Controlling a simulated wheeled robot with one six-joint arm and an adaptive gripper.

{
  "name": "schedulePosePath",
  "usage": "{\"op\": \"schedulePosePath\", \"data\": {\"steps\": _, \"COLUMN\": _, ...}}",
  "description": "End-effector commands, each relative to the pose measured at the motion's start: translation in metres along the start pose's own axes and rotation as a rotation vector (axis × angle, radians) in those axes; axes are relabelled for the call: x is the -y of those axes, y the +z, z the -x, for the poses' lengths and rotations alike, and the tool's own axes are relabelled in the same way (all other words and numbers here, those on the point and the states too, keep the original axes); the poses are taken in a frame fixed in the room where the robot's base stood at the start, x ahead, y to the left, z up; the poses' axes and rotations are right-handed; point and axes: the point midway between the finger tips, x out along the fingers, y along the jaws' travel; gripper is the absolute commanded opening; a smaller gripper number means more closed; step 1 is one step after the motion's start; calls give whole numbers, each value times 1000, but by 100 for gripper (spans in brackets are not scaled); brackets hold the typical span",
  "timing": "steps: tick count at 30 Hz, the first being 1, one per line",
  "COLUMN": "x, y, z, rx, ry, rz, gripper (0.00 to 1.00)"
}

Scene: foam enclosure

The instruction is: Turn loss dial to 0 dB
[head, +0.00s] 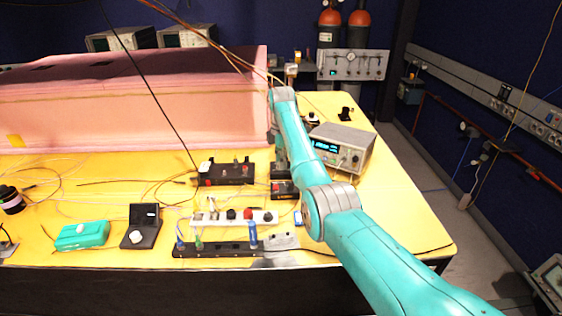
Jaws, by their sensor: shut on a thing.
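My teal arm reaches in from the lower right, and its wrist points down over the yellow table. My gripper (282,174) is a small dark shape below the wrist, at a small black box (285,190), left of the grey bench instrument. It is shut on what seems to be the loss dial. The dial itself is hidden by the gripper and arm, so its marking cannot be read. The fingertips are too small and dark to make out clearly.
A grey instrument with a lit display (342,147) stands right of my forearm. A black box (226,174), a white strip with knobs (234,217), a black rail (215,250) and a teal box (82,235) lie left. Pink foam (130,115) stands behind. Thin cables cross the table.

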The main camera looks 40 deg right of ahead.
Motion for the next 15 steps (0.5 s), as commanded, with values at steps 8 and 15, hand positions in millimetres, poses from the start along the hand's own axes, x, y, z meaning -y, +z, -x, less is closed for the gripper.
{"op": "schedulePosePath", "data": {"steps": 8, "x": 0, "y": 0, "z": 0, "rx": 0, "ry": 0, "rz": -1, "gripper": 51}}
{"op": "schedulePosePath", "data": {"steps": 15, "x": 0, "y": 0, "z": 0, "rx": 0, "ry": 0, "rz": -1, "gripper": 53}}
